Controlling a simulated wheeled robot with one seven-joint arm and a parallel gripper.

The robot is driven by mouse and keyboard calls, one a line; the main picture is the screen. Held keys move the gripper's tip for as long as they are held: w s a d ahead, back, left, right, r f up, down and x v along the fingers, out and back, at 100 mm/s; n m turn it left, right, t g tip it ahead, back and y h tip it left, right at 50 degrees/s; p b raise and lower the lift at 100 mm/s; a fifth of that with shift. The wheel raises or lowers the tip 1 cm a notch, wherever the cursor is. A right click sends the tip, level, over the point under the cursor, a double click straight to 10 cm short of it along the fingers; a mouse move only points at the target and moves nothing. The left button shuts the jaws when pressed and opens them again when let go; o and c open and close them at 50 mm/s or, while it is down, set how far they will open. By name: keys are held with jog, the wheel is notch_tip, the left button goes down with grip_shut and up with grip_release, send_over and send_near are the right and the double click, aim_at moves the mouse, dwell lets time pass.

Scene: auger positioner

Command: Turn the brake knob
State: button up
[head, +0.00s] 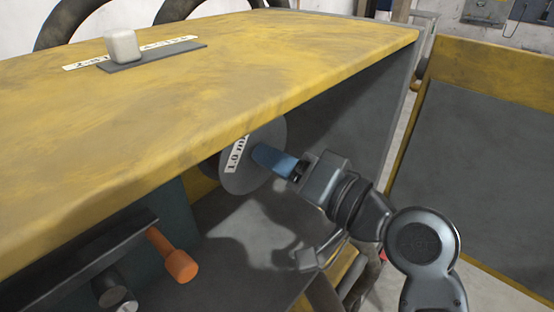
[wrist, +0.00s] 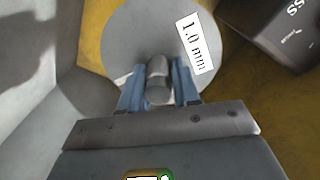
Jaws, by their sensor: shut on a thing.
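A round grey disc (head: 238,180) with a white "1.0 mm" label stands under the yellow top of the machine. It also shows in the wrist view (wrist: 135,40). A grey cylindrical knob (wrist: 159,82) sticks out in front of this disc. My gripper (head: 268,158) reaches in from the right under the overhang. Its blue fingers lie on both sides of the knob and are shut on it. In the head view the fingers hide the knob. I cannot read any brake marking on it.
The yellow tabletop (head: 200,75) overhangs close above my gripper. A white block (head: 123,46) sits on a dark plate on top. An orange-ended handle (head: 180,264) and dark cylinders are at lower left. A yellow-edged grey panel (head: 490,150) stands at right.

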jog(key=shift+d, duration=0.1)
jog(key=o, duration=1.1)
jog(key=shift+c, duration=0.2)
jog(key=b+v, duration=0.1)
jog(key=v, duration=0.6)
jog(key=shift+s+d, duration=0.25)
jog(key=shift+d, duration=0.05)
jog(key=s+d+f+m+t+h, duration=0.3)
jog(key=s+d+f+h, duration=0.7)
jog(key=d+f, duration=0.5)
jog(key=s+d+n+h, duration=0.1)
jog(key=s+n+h, duration=0.2)
jog(key=s, duration=1.9)
jog(key=shift+s+d+r+t+h, duration=0.3)
jog(key=shift+d+r+h, duration=0.1)
jog(key=shift+r, duration=0.1)
